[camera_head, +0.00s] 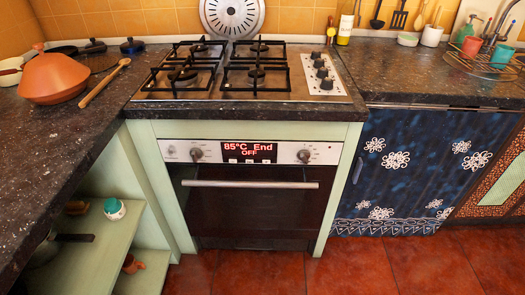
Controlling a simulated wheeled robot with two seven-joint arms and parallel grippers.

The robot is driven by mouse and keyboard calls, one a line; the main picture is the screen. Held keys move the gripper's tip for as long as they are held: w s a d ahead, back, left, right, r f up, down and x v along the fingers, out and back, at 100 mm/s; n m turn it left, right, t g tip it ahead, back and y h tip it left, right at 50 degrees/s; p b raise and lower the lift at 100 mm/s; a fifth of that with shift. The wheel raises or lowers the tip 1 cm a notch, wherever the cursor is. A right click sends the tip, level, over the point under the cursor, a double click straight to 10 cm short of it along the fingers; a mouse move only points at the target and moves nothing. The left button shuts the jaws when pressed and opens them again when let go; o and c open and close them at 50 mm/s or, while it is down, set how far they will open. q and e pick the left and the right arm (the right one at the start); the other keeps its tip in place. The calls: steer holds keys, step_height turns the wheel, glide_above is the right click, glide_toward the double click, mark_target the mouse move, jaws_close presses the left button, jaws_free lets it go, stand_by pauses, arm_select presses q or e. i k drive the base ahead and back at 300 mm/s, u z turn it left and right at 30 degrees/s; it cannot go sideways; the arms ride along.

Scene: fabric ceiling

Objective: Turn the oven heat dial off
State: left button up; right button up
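The oven (250,210) stands under the counter in the middle of the head view, with its door shut and a horizontal handle (250,184). Its silver control panel has a left dial (196,154) and a right dial (304,156). Between them a display (249,151) reads "85°C End OFF" in red. I cannot tell which dial sets the heat, and the pointer marks on both are too small to read. Neither of my grippers shows in this view.
A gas hob (240,70) with several knobs (320,70) sits on the counter above the oven. An orange tagine (53,77) and a wooden spoon (105,83) lie on the left counter. The red tiled floor (260,272) in front is clear.

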mark_target(304, 155)
steer(key=k, duration=1.25)
steer(key=u, duration=0.6)
steer(key=i, duration=1.35)
steer(key=z, duration=0.3)
